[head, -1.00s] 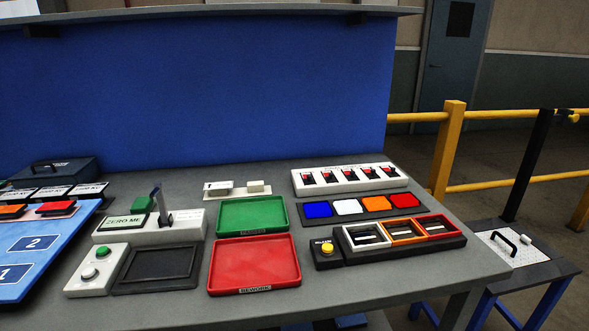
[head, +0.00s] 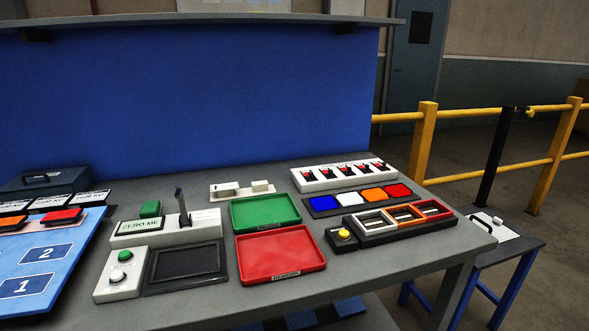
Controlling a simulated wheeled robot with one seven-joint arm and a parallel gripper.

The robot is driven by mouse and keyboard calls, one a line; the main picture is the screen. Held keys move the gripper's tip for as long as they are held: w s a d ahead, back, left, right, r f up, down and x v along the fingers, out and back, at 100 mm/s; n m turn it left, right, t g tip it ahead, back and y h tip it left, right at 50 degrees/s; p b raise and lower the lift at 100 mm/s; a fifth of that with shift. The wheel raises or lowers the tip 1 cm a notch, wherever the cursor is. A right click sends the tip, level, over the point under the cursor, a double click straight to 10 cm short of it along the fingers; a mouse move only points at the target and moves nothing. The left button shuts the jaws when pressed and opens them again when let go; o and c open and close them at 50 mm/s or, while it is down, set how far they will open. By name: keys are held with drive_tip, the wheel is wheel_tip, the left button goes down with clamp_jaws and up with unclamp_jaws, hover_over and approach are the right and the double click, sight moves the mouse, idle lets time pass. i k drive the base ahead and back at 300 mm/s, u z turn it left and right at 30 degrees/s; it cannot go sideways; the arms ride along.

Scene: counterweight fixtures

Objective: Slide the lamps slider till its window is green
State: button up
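No lamps label is readable, so I cannot tell for sure which fixture is the lamps slider. A small pale fixture (head: 242,190) behind the green tray has a marked block at its left and a small white block at its right; it may be a slider. No green window can be made out on it. A white strip (head: 341,174) with several red-and-black switches stands at the back right, behind a row of blue, white, orange and red squares (head: 360,200). My gripper is not in view.
The grey bench (head: 215,310) also bears a green tray (head: 265,212), a red tray (head: 280,258), a ZERO ME device (head: 165,228), a yellow button box (head: 343,237) and a blue numbered board (head: 50,260). A small side table (head: 505,250) and yellow rail (head: 425,140) stand right.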

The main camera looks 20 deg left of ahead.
sight(348, 172)
drive_tip(key=u, duration=0.55)
drive_tip(key=i, duration=1)
drive_tip(key=z, duration=0.05)
